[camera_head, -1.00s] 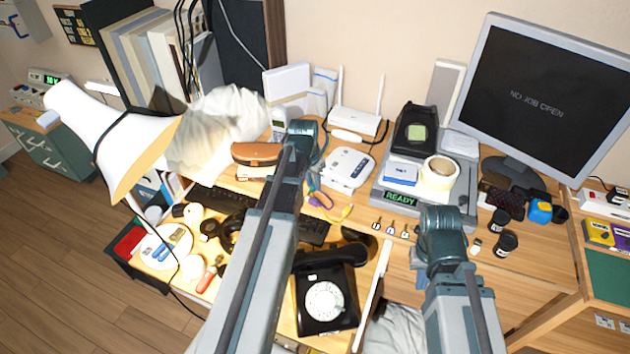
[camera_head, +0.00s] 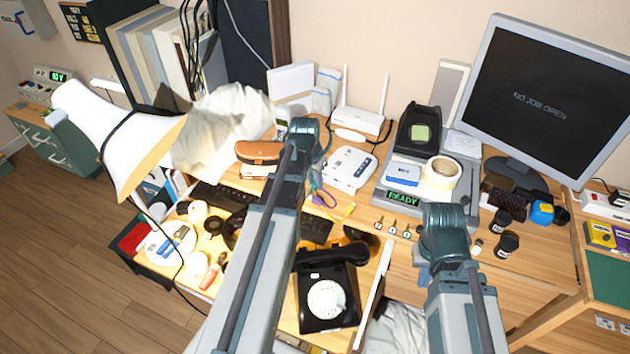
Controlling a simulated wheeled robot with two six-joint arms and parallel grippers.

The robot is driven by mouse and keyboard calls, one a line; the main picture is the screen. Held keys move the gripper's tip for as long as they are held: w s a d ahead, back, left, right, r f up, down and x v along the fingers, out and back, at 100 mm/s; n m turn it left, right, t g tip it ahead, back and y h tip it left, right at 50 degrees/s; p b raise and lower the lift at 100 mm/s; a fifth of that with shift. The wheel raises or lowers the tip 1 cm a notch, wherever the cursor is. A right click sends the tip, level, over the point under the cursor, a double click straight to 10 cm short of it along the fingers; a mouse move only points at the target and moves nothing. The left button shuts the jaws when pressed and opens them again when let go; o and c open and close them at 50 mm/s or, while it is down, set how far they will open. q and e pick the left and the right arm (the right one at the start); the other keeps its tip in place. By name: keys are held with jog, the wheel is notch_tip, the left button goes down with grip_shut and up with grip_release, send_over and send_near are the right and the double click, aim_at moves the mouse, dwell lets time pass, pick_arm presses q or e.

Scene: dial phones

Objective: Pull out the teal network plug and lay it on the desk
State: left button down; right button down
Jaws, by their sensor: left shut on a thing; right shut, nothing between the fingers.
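The white network box (camera_head: 349,168) sits on the desk behind the black dial phone. Coloured leads lie at its left front: a purple one (camera_head: 324,198) and a yellow one (camera_head: 350,210). A thin teal lead (camera_head: 314,186) shows beside them. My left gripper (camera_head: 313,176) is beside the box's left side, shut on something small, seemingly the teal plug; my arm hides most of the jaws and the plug. My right gripper (camera_head: 423,273) is low over the desk's front edge, shut and empty, mostly hidden by its arm.
The black dial phone (camera_head: 327,298) stands in front of the leads. A white router (camera_head: 358,121) is behind the box, and a grey scale (camera_head: 430,205) reading READY is to its right. Several small tagged keys (camera_head: 393,228) lie ahead of it. Bare desk shows around the keys.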

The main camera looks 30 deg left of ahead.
pick_arm(q)
jog(key=shift+r+p, duration=1.25)
jog(key=shift+r, duration=0.25)
